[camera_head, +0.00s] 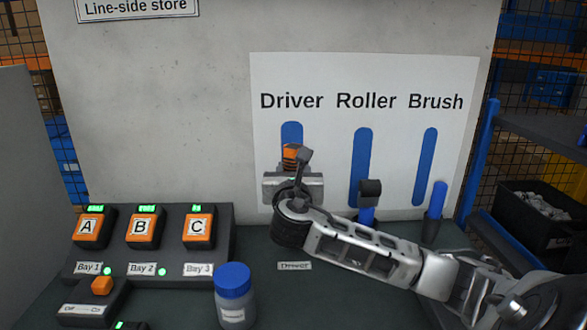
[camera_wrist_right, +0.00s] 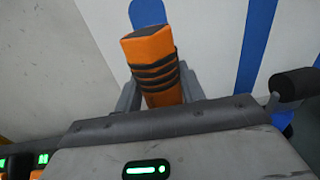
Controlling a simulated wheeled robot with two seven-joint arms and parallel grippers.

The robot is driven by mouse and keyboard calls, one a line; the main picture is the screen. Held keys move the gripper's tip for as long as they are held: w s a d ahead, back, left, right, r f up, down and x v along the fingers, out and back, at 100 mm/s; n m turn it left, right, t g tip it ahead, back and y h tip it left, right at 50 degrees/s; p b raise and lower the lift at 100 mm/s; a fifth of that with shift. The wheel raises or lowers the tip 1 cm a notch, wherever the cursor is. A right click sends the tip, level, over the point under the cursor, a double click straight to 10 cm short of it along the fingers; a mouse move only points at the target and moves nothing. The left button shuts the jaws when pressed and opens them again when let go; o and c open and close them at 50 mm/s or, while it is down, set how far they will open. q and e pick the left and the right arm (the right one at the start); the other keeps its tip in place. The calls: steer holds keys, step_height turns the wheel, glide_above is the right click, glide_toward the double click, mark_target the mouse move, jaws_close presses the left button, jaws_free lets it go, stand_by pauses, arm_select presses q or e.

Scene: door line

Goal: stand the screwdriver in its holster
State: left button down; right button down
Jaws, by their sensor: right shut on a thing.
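The screwdriver shows as an orange handle with dark bands (camera_head: 290,152), below the word Driver on the white board. It shows larger in the right wrist view (camera_wrist_right: 155,62), its top end facing up and leaning slightly left in that picture. My right gripper (camera_head: 291,174) is shut around the handle; its grey fingers also flank the handle in the right wrist view (camera_wrist_right: 160,92). The screwdriver's lower part is hidden behind my gripper and arm. I cannot make out the holster; a Driver label (camera_head: 294,265) lies on the bench below my wrist. My left gripper is not in view.
The board (camera_head: 400,95) carries blue tool outlines. A roller (camera_head: 370,190) and a blue-handled brush (camera_head: 438,198) stand to the right, the brush in a dark cup (camera_head: 431,229). A blue-capped jar (camera_head: 233,295) stands at the front, right of the A, B, C bays (camera_head: 150,265).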

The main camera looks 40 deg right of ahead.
steer(key=shift+f+b, duration=1.15)
steer(key=shift+f, duration=1.2)
